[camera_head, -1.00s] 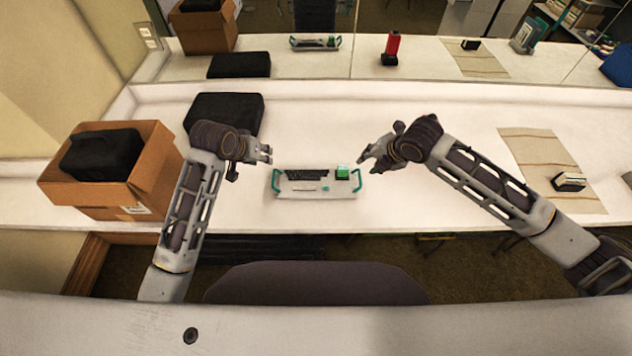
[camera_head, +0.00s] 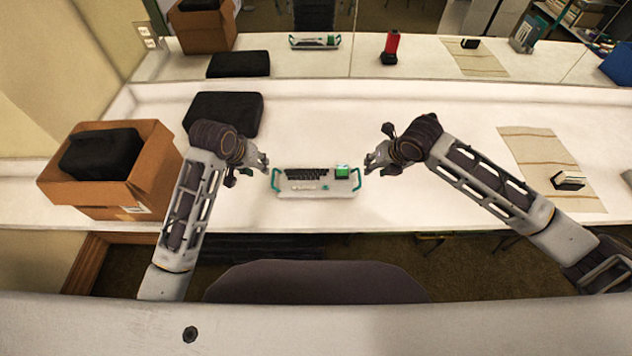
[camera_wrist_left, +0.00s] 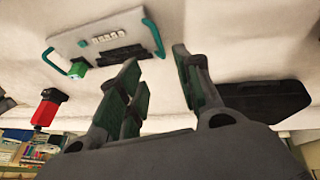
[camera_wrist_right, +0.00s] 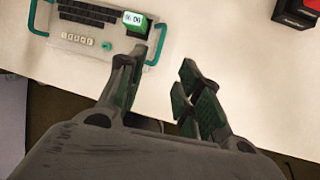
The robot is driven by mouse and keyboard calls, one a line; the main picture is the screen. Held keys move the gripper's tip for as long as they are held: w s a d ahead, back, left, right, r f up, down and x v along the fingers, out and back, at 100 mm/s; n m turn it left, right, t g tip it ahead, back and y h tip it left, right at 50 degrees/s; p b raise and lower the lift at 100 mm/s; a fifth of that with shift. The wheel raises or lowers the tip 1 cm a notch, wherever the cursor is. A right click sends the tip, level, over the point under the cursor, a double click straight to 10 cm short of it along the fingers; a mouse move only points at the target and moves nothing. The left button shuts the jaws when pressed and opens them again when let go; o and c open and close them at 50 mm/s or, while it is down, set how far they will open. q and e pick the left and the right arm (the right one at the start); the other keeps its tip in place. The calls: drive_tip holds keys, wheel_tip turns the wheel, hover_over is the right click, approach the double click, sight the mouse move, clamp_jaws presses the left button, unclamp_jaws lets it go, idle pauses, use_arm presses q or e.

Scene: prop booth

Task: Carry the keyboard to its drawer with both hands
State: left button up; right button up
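A small black keyboard (camera_head: 306,174) lies on a white tray (camera_head: 316,194) with a teal handle at each end. A green block (camera_head: 342,171) and a row of small pale tiles (camera_wrist_right: 78,40) are also on the tray. My left gripper (camera_head: 262,163) is open and empty by the left handle (camera_head: 274,181); that handle (camera_wrist_left: 154,38) lies just beyond its fingertips in the left wrist view. My right gripper (camera_head: 370,163) is open and empty by the right handle (camera_head: 357,180), which also shows just ahead of its fingers (camera_wrist_right: 158,44). I cannot make out a drawer.
A cardboard box (camera_head: 150,185) holding a black case stands at left. A flat black case (camera_head: 228,114) lies behind my left gripper. A red object (camera_wrist_left: 44,112) on a black base stands beyond the tray. A beige mat (camera_head: 545,160) lies at right. A mirror backs the white counter.

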sight(273, 176)
use_arm(q)
drive_tip(key=shift+f, duration=0.1)
use_arm(e)
drive_tip(key=shift+f, duration=0.1)
